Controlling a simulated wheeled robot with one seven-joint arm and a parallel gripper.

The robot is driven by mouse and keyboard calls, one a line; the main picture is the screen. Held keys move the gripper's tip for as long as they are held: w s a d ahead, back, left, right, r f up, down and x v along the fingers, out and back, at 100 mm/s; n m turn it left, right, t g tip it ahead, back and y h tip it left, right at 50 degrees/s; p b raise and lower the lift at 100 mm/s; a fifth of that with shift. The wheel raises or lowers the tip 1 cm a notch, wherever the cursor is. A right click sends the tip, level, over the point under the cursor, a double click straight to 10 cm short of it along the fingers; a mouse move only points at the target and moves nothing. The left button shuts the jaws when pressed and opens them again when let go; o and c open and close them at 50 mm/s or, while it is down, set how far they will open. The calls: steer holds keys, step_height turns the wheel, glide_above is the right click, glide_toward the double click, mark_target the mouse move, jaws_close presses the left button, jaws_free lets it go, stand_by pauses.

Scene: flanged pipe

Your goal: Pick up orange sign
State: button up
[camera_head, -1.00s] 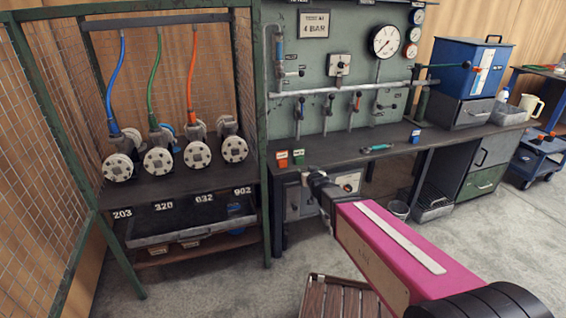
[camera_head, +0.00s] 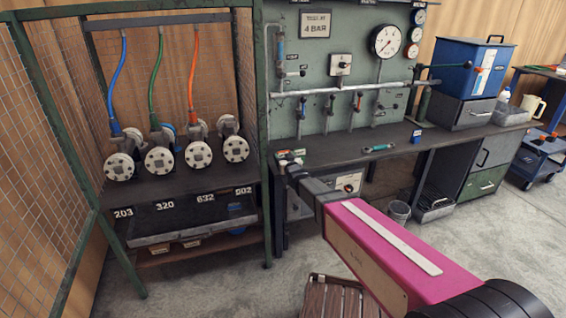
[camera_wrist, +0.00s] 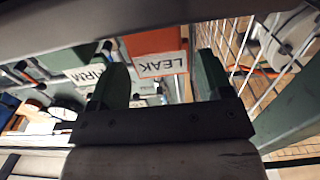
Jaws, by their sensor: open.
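The orange sign (camera_wrist: 155,44) has a white label reading LEAK, upside down in the wrist view. It appears between the two dark fingers of my gripper (camera_wrist: 160,62), and the fingers are apart. I cannot tell how deep it sits between them, and no contact shows. In the head view my gripper (camera_head: 290,162) is at the left end of the bench top and largely covers the sign; only a small part of the signs shows above it. A green sign with a white label (camera_wrist: 84,76) is beside it in the wrist view.
The dark bench top (camera_head: 335,152) carries a teal-handled tool (camera_head: 379,148) and a small blue block (camera_head: 415,136) to the right. A green cage post (camera_head: 263,150) stands close to the left of my gripper. Pipes and valves line the panel (camera_head: 350,75) behind.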

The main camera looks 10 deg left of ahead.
mark_target(283, 155)
steer(key=x, duration=0.4)
steer(key=shift+w+a+f, duration=0.1)
steer(key=shift+a+f, duration=0.05)
steer(key=c, duration=0.7)
steer(key=shift+c, duration=0.2)
